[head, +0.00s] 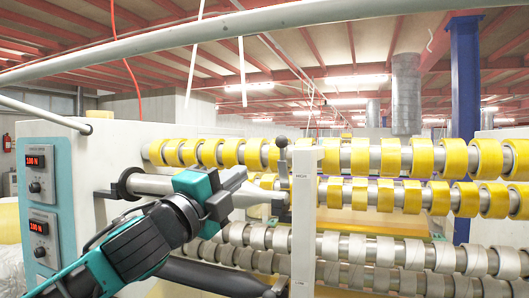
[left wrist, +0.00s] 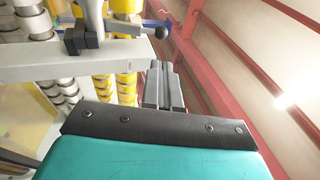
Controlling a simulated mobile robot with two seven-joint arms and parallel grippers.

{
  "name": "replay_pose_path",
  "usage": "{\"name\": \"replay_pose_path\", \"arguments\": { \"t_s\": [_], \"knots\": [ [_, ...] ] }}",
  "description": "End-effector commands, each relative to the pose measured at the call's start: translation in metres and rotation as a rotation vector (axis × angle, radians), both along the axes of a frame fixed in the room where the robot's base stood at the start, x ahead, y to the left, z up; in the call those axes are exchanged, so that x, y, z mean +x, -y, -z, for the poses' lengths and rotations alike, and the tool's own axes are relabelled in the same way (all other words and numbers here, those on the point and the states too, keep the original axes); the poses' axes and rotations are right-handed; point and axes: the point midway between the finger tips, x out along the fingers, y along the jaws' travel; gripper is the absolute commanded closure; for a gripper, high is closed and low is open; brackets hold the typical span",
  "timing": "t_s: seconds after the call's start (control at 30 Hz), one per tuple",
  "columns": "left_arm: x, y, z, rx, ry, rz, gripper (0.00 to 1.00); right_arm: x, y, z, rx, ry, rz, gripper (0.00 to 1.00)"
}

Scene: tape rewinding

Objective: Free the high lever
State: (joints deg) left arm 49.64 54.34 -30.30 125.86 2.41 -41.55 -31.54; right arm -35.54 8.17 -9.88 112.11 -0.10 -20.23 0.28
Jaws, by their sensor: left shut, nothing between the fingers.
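The high lever (head: 282,160) is a short grey handle with a dark ball knob on top, standing upright beside the top of a white post (head: 303,225). In the left wrist view the lever's black ball (left wrist: 161,32) is at the end of its rod, with a black block (left wrist: 80,39) at its root. My left gripper (head: 284,198) is shut and empty. In the head view its tips appear below the lever, close to the post; in the left wrist view the closed fingers (left wrist: 163,85) appear below the ball. I cannot tell whether they touch anything. My right gripper is not in view.
Shafts with yellow tape rolls (head: 390,158) run to the right, with grey rolls (head: 360,250) below. A control panel (head: 42,200) with red displays is at left. Another dark knob (head: 279,285) shows low by the post. A pale bar (head: 200,40) crosses overhead.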

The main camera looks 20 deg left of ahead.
Motion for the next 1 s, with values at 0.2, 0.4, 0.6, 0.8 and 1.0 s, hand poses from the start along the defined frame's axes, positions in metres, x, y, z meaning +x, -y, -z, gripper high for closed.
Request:
{"name": "replay_pose_path", "arguments": {
  "t_s": [0.2, 0.4, 0.6, 0.8, 1.0],
  "knots": [
    [0.036, 0.009, -0.017, -0.001, 0.004, -0.001, 1.00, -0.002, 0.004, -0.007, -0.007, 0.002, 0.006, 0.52],
    [0.071, 0.018, -0.029, 0.001, 0.003, -0.001, 1.00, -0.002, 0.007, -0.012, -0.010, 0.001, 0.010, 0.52],
    [0.099, 0.025, -0.039, 0.002, 0.003, -0.002, 1.00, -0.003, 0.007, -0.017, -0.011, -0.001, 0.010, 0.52],
    [0.115, 0.028, -0.044, 0.004, 0.004, -0.002, 1.00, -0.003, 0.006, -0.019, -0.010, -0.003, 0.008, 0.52],
    [0.119, 0.029, -0.045, 0.005, 0.004, -0.003, 1.00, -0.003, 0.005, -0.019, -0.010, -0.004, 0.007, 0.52]
  ]
}}
